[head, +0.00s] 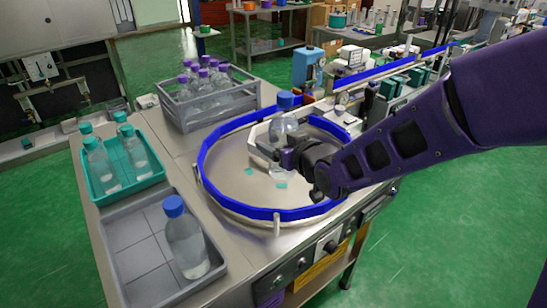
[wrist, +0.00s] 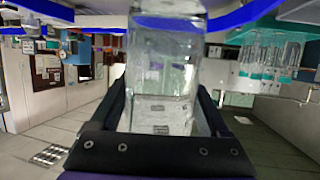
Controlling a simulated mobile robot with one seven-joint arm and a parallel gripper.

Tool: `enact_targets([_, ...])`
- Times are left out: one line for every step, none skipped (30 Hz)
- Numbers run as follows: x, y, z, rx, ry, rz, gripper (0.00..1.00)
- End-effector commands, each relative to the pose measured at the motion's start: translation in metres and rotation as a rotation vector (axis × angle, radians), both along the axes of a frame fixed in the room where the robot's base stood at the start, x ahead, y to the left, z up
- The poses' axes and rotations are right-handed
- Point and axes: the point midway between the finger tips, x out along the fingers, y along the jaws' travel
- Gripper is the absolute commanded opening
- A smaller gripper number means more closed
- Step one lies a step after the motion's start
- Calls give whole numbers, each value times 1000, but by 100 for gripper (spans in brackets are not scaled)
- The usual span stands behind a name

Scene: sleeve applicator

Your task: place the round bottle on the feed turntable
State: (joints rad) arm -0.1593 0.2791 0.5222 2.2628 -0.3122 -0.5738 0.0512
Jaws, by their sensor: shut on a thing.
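My gripper (head: 284,157) is shut on a clear bottle with a blue cap (head: 284,124), which I take as the round bottle. The bottle stands upright over the feed turntable (head: 226,172), inside its blue guard rail. My gripper hides part of its lower body, so I cannot tell whether its base touches the disc. In the wrist view the clear bottle (wrist: 163,75) fills the middle, between the dark fingers of my gripper (wrist: 165,112).
A grey tray (head: 126,240) at the front left holds another blue-capped bottle (head: 186,240). A teal tray (head: 148,178) holds teal-capped bottles. A grey crate (head: 182,116) of purple-capped bottles stands behind the turntable. The left of the disc is mostly clear, with small teal patches.

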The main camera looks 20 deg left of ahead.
Motion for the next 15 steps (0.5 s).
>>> enact_targets([0, 0, 2, 2, -3, -1, 0])
enact_targets([0, 0, 2, 2, -3, -1, 0])
enact_targets([0, 0, 2, 2, -3, -1, 0])
enact_targets([0, 0, 1, 2, -2, -1, 0])
enact_targets([0, 0, -1, 2, -2, 0, 0])
enact_targets([0, 0, -5, 1, 0, 0, 0])
enact_targets([0, 0, -10, 3, 2, -1, 0])
enact_targets([0, 0, -15, 2, 2, -1, 0])
enact_targets([0, 0, -23, 1, 3, 0, 0])
enact_targets([0, 0, -29, 1, 4, 0, 0])
enact_targets([0, 0, -35, 1, 3, 0, 0])
enact_targets([0, 0, -42, 1, 4, 0, 0])
enact_targets([0, 0, -47, 2, 4, 0, 0])
enact_targets([0, 0, -51, 2, 2, 0, 0])
enact_targets([0, 0, -55, 1, 1, -1, 0])
